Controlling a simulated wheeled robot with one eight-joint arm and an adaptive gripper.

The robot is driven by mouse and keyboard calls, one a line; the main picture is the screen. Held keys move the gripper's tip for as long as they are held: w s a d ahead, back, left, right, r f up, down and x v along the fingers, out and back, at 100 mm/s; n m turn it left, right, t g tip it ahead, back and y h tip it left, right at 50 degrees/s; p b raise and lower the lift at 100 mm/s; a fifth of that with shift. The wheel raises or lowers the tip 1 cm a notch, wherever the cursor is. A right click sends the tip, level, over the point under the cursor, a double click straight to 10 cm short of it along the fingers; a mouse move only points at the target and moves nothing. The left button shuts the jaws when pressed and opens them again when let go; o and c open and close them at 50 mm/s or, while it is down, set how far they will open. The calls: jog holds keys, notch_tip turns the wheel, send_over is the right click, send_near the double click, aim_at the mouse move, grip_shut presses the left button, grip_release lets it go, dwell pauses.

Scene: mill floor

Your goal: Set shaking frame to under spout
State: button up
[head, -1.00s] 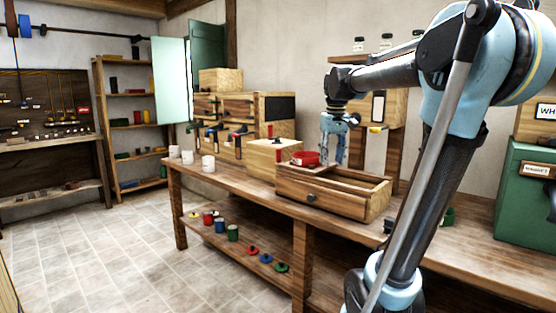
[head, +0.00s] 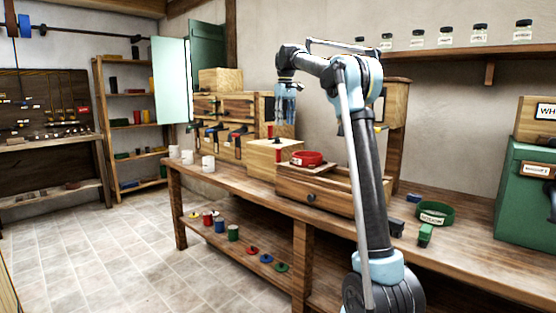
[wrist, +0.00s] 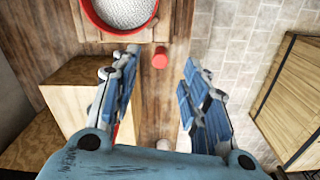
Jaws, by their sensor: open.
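A red ring sieve with a pale mesh (head: 307,158) sits on a wooden carrier above the long open wooden box on the bench; the carrier looks like the shaking frame. In the wrist view the sieve (wrist: 118,12) is at the top, with the wooden carrier's edge (wrist: 150,33) around it. A red knob (wrist: 160,57) stands just below the carrier, seen between my finger lines. My gripper (head: 286,118) points down above the pale wooden block, left of the sieve. I cannot make out the spout for certain.
A pale wooden block (head: 262,163) and a drawer cabinet (head: 225,105) stand left of the sieve. A wooden wall box (head: 397,105) is partly behind my arm. White cups (head: 208,163) stand at the bench's left end; a green ring (head: 435,212) lies at right.

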aim_at(278, 156)
jog(key=shift+n, duration=0.3)
jog(key=w+a+f, duration=0.1)
jog(key=f, duration=0.5)
jog(key=a+f, duration=0.1)
jog(key=f, duration=0.5)
jog(key=w+a+f, duration=0.1)
jog(key=f, duration=0.4)
jog(key=shift+w+f, duration=0.3)
jog(key=shift+f, duration=0.1)
jog(key=shift+a, duration=0.1)
grip_shut()
